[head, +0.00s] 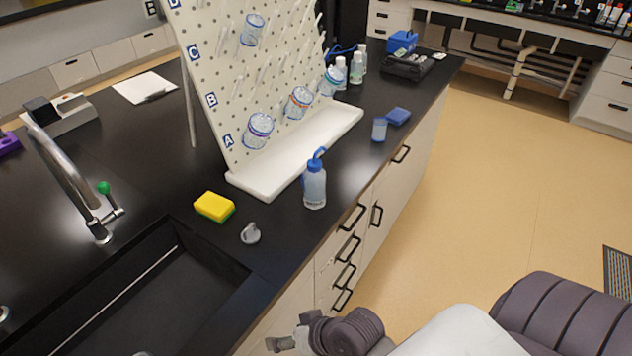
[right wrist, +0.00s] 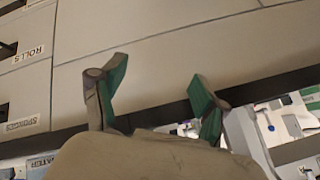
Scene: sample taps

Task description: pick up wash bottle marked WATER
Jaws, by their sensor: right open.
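A squeeze wash bottle (head: 314,187) with a blue cap and bent blue spout stands upright on the black bench, near its right edge and in front of the white drip tray. Its lettering is too small to read. My right gripper (head: 283,343) is at the bottom of the head view, beside the cabinet front, below and well apart from the bottle. In the right wrist view the right gripper (right wrist: 155,85) is open, its green-padded fingers spread with nothing between them. The bottle does not show there. My left gripper is not in view.
A pegboard rack (head: 215,75) with beakers stands in the white tray (head: 250,182). A yellow sponge (head: 214,206), a grey stopper (head: 250,233) and the sink (head: 150,305) lie left of the bottle. A blue cup (head: 379,130) stands behind. Drawer handles (head: 345,276) protrude below the bench edge.

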